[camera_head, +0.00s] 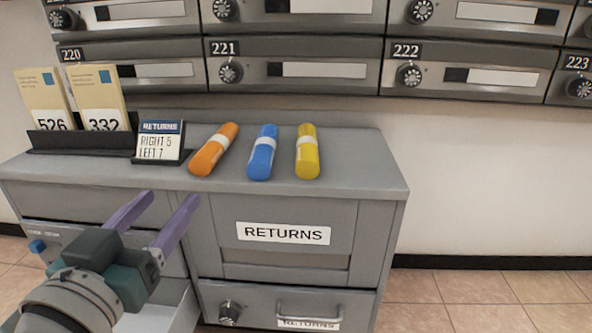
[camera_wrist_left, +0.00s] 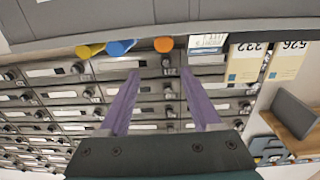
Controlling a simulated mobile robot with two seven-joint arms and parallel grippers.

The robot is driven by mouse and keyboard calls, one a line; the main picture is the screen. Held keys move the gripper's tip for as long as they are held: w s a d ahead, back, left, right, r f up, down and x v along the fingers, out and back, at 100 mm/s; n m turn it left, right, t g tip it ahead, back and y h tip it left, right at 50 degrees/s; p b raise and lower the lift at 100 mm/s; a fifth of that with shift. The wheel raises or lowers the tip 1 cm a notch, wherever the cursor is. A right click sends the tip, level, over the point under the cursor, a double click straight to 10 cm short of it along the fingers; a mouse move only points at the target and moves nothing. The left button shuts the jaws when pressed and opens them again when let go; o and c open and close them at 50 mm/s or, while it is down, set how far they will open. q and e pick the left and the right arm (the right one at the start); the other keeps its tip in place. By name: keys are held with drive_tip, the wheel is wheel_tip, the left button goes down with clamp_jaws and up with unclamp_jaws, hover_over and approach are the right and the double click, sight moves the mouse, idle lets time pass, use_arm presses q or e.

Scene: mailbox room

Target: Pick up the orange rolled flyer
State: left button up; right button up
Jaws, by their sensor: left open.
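The orange rolled flyer (camera_head: 213,150) lies on the grey cabinet top, left of a blue rolled flyer (camera_head: 262,152) and a yellow rolled flyer (camera_head: 307,151). Each has a pale band around its middle. My left gripper (camera_head: 168,208) has purple fingers, open and empty, in front of the cabinet's front edge, lower and to the left of the orange flyer. In the left wrist view, the orange flyer's end (camera_wrist_left: 164,45) shows above the open fingers (camera_wrist_left: 165,97), apart from them. My right gripper is not in view.
A small "RETURNS RIGHT 5 LEFT 7" sign (camera_head: 160,141) stands just left of the orange flyer. A dark holder with cards 526 and 332 (camera_head: 97,100) is further left. Numbered mailboxes (camera_head: 290,68) hang behind. The cabinet top (camera_head: 358,165) is clear at right.

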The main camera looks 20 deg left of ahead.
sight(199, 166)
use_arm(q)
drive_tip(key=shift+y, duration=0.3)
drive_tip(key=b+x, duration=0.1)
drive_tip(key=x, duration=0.3)
drive_tip(key=f+b+x, duration=0.1)
drive_tip(key=x, duration=0.3)
drive_tip(key=b+x, duration=0.1)
drive_tip(key=x, duration=0.4)
drive_tip(key=shift+a+f, duration=0.25)
drive_tip(key=shift+a, duration=0.05)
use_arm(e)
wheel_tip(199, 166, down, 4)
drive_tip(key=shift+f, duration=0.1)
use_arm(q)
clamp_jaws()
idle(0.6)
drive_tip(key=shift+r, duration=0.1)
idle(0.4)
